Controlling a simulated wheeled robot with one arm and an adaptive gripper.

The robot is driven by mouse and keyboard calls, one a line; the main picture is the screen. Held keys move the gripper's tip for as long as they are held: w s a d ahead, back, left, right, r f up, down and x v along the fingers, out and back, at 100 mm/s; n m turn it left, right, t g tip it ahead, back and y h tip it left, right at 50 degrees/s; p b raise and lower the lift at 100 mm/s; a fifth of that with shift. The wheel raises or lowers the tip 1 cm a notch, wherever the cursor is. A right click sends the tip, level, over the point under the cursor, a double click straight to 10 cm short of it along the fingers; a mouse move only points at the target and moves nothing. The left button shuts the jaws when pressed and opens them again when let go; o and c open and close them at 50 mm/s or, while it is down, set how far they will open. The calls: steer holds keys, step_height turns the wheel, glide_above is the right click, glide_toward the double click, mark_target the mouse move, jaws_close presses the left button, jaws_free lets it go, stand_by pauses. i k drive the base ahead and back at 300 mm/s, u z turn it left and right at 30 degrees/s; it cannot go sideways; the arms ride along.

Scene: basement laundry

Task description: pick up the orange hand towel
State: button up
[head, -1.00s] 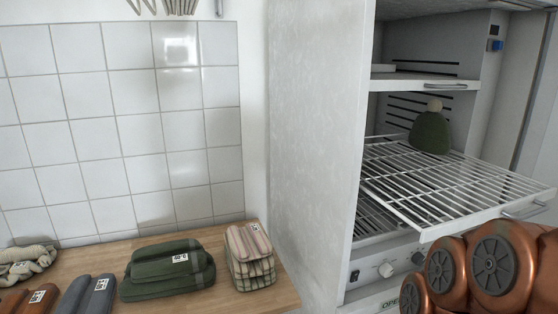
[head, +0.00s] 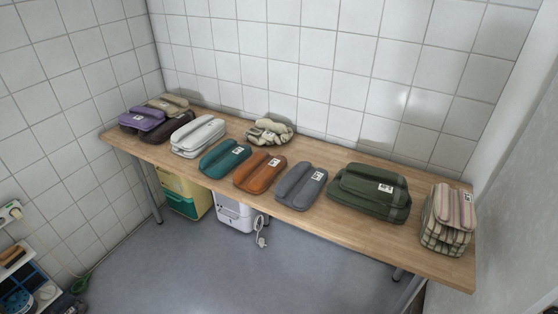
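The orange hand towel (head: 260,172) lies folded on the wooden table, near the front edge at about the middle of its length. It has a small white tag on its top. A teal folded towel (head: 224,159) lies to its left and a grey one (head: 301,186) to its right, both close by. My gripper is not in view.
The wooden table (head: 375,230) stands against a white tiled wall. A green towel stack (head: 369,192) and a striped stack (head: 449,219) lie at its right; white (head: 198,137), purple (head: 142,119) and rolled cream (head: 269,132) towels lie leftward. The grey floor (head: 190,260) in front looks clear.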

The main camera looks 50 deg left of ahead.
mark_target(260, 169)
steer(key=u, duration=2.55)
steer(key=i, duration=1.05)
steer(key=u, duration=0.95)
